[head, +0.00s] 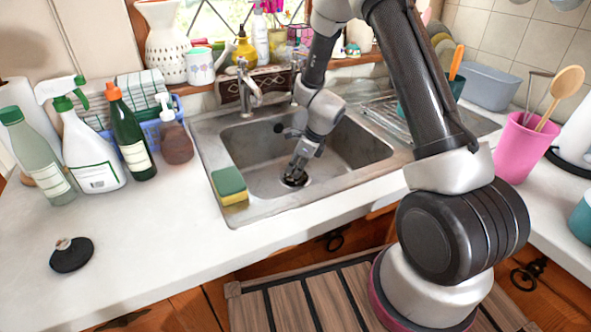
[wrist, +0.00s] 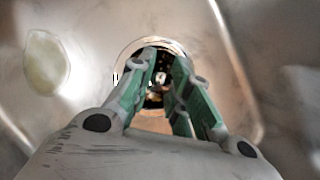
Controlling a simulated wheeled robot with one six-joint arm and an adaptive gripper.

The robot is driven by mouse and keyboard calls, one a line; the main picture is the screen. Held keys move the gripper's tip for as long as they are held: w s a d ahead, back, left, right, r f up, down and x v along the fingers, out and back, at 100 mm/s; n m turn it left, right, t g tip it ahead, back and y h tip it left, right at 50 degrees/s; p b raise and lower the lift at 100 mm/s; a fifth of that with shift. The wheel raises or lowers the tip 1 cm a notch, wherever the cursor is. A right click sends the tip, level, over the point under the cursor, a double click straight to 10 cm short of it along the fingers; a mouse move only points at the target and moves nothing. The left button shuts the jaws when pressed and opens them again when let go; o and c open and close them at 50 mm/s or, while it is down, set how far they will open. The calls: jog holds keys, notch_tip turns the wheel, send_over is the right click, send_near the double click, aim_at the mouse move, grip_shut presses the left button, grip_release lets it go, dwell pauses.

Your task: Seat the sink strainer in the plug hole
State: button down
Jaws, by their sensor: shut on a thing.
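The steel sink (head: 352,150) has its plug hole (head: 294,181) in the basin floor, showing as a dark round with a pale rim. My gripper (head: 294,174) reaches down into the basin, its tips right at the plug hole. In the wrist view my gripper (wrist: 165,62) has its green-padded fingers drawn close over the hole, shut on the sink strainer. The strainer (wrist: 158,80) shows only as a dark, speckled patch with coppery glints between the fingers. Its rim is mostly hidden, so I cannot tell whether it sits flat in the hole.
A yellow-green sponge (head: 229,185) lies at the sink's left front corner. A black plug (head: 72,254) lies on the left counter. Bottles, including a white spray bottle (head: 92,150), stand behind it. The tap (head: 247,85) stands at the back. A pink utensil pot (head: 522,148) is at right.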

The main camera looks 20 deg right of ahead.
jog(key=shift+f, duration=0.45)
jog(key=shift+f, duration=0.1)
jog(key=c, duration=1.3)
grip_release()
jog(key=shift+c, duration=0.2)
